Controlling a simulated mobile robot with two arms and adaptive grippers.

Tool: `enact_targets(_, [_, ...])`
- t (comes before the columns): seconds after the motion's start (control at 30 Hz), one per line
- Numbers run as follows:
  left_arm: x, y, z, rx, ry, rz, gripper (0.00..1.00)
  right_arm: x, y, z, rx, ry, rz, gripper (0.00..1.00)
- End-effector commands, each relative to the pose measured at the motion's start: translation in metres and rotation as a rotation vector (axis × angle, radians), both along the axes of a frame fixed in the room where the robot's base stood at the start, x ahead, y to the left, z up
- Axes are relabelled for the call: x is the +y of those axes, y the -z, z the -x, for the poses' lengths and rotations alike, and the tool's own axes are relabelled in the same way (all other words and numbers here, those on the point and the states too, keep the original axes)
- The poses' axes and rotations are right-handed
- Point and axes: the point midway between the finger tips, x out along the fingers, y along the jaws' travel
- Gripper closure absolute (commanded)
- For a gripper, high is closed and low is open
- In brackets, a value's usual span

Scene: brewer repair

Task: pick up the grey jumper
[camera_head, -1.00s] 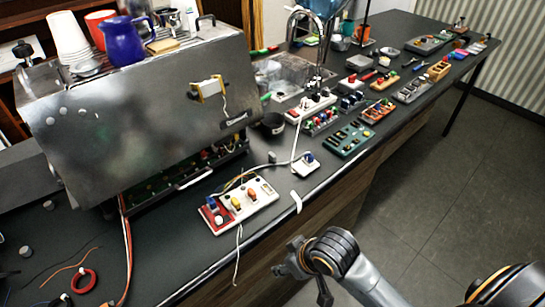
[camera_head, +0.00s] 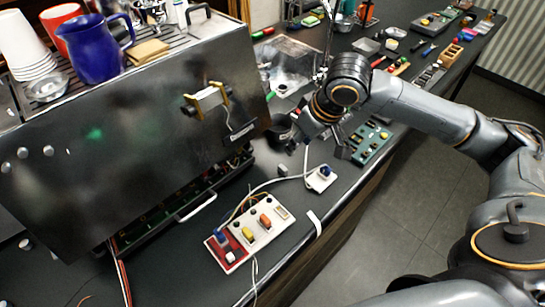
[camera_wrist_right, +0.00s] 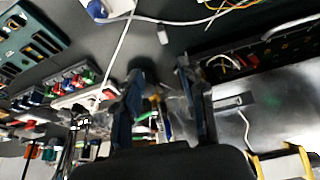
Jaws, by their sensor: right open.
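A small grey block, likely the grey jumper (camera_head: 282,170), lies on the dark counter between the brewer and a small white module. It also shows in the right wrist view as a small grey piece (camera_wrist_right: 163,36) at the upper middle, beyond the fingertips. My right gripper (camera_head: 318,146) is above the counter, behind and to the right of the jumper in the head view. In the wrist view its two fingers (camera_wrist_right: 160,78) are apart, with nothing held between them. My left gripper is not in view.
The metal brewer (camera_head: 120,140) stands at left with its lower board exposed. A white module with a blue plug (camera_head: 323,178) and a cable lies right of the jumper. A white switch board (camera_head: 270,231) lies in front. A green board (camera_head: 372,140) is near the arm.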

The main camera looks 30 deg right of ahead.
Motion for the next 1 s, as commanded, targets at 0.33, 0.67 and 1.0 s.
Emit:
enact_targets(0.33, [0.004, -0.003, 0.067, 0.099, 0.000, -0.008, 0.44, 0.006, 0.055, -0.020, 0.005, 0.001, 0.000, 0.59])
enact_targets(0.67, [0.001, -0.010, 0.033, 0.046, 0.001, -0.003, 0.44, 0.011, 0.083, -0.032, 0.002, 0.001, -0.001, 0.59])
enact_targets(1.0, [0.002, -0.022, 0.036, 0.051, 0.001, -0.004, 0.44, 0.018, 0.123, -0.047, 0.000, 0.001, 0.001, 0.59])
